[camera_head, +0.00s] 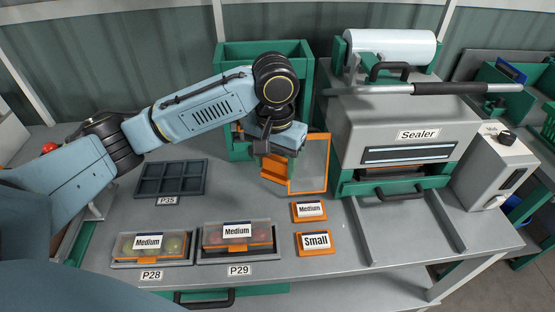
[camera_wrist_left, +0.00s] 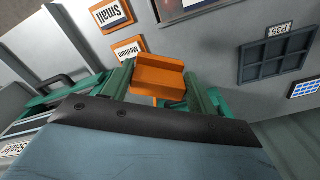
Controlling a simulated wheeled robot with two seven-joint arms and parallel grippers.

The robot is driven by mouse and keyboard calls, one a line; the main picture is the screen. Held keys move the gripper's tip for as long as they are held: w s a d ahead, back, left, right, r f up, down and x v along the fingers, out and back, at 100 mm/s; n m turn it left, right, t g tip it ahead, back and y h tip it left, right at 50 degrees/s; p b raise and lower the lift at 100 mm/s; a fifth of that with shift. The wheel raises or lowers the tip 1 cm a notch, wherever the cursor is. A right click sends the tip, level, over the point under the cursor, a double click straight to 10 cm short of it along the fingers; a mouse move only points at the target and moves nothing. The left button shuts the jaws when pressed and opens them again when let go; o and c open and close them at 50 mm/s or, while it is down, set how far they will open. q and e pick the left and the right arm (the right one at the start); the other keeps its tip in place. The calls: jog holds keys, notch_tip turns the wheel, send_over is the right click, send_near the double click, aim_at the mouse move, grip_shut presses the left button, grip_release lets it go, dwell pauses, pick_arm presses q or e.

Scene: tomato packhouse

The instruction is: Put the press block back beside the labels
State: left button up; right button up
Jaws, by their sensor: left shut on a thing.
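My left gripper (camera_head: 277,150) is shut on an orange block, the press block (camera_head: 275,169), and holds it in front of the green bin. In the left wrist view the press block (camera_wrist_left: 158,78) sits between the green fingers of my left gripper (camera_wrist_left: 158,88). The orange-edged Medium label (camera_head: 309,209) and Small label (camera_head: 315,242) lie on the table to the lower right of the block. Both also show in the left wrist view, Medium (camera_wrist_left: 129,50) and Small (camera_wrist_left: 112,14). My right gripper is not in view.
An orange-framed clear panel (camera_head: 325,165) is close to the block's right. A green bin (camera_head: 232,50) stands behind, and the sealer (camera_head: 400,125) at right. Packs P28 (camera_head: 150,247) and P29 (camera_head: 238,240) lie in front; an empty grey tray (camera_head: 171,179) lies left.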

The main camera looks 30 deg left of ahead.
pick_arm(q)
jog(key=w+a+f+m+p, duration=0.1)
jog(key=a+f, duration=0.1)
jog(key=f, duration=0.2)
jog(key=w+a+f+p, duration=0.1)
jog(key=a+f, duration=0.2)
jog(key=f, duration=0.1)
jog(key=w+a+f+m+p, duration=0.1)
jog(key=a+f, duration=0.2)
jog(key=f, duration=0.2)
jog(key=shift+w+a+m, duration=0.25)
jog(key=shift+w+m, duration=0.05)
jog(key=shift+w, duration=0.05)
jog(key=shift+f, duration=1.6)
jog(key=shift+f, duration=0.4)
jog(key=o, duration=0.9)
jog(key=c, duration=0.3)
